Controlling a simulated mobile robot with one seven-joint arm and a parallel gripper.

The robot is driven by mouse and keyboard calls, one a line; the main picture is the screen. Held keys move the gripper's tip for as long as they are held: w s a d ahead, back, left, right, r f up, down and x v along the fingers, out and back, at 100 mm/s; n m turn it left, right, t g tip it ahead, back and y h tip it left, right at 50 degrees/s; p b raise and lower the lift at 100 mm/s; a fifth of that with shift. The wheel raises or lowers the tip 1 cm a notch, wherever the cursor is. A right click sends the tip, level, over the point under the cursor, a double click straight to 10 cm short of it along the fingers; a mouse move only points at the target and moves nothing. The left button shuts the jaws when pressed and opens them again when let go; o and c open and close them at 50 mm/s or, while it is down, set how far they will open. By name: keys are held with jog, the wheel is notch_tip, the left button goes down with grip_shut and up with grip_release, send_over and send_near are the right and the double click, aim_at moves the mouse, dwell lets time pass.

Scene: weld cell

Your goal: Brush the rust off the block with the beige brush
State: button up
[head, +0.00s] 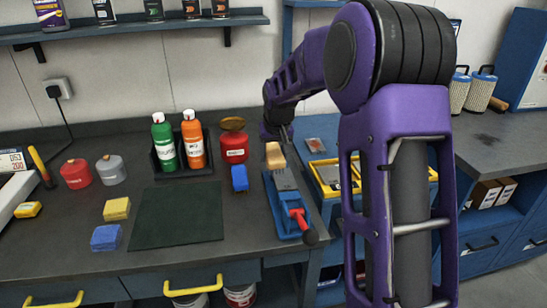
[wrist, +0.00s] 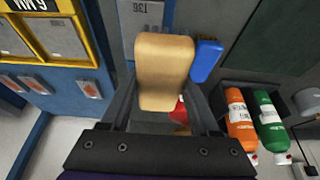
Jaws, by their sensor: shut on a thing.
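My gripper (head: 277,138) is shut on the beige brush (head: 274,156). In the wrist view the beige brush (wrist: 163,70) stands between the two fingers (wrist: 165,112). A grey metal piece (head: 286,181), perhaps the block, lies in that tray just in front of the brush. It also shows with dark lettering in the wrist view (wrist: 139,14), partly hidden by the brush. I cannot make out rust on it, nor whether the brush touches it.
A blue block-shaped item (head: 239,178) stands left of the tray. Behind are a red can (head: 234,147) and a rack with green (head: 163,142) and orange (head: 193,140) bottles. A dark green mat (head: 178,215) lies bare at left.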

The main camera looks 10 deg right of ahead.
jog(key=shift+r+p, duration=0.65)
jog(key=shift+r, duration=0.7)
